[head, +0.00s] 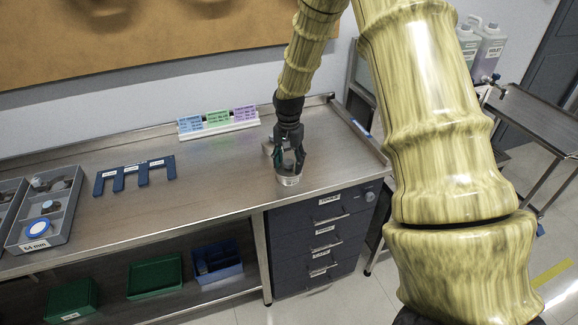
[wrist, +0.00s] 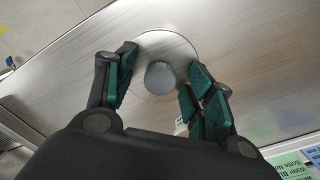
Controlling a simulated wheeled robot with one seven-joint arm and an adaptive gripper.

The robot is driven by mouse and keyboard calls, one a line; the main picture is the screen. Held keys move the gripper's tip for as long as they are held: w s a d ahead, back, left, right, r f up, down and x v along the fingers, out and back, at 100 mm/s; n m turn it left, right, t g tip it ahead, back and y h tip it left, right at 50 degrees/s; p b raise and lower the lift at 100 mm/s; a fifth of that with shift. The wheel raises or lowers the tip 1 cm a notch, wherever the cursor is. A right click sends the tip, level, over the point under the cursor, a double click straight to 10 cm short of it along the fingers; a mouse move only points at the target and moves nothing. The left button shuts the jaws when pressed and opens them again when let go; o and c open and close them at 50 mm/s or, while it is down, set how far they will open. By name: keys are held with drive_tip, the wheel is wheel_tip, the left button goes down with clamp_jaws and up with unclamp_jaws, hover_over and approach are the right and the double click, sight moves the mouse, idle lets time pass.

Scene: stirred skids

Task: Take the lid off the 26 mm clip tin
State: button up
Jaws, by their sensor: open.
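A small round tin (head: 289,181) with a pale label stands on the steel bench top near its front edge. In the wrist view its round, metallic lid (wrist: 165,42) has a grey knob (wrist: 160,77) in the middle. My gripper (head: 289,163) points down over the tin. In the wrist view my gripper (wrist: 160,82) is open, with its green-padded fingers on either side of the knob and visible gaps to it. The tin's size marking is too small to read, and the fingers partly cover the lid's edge.
A white holder with coloured cards (head: 218,126) stands at the back. Drawers (head: 318,240) are below; the bench between rack and tin is clear.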

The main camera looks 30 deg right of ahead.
drive_tip(key=c, duration=1.1)
drive_tip(key=shift+r, duration=0.15)
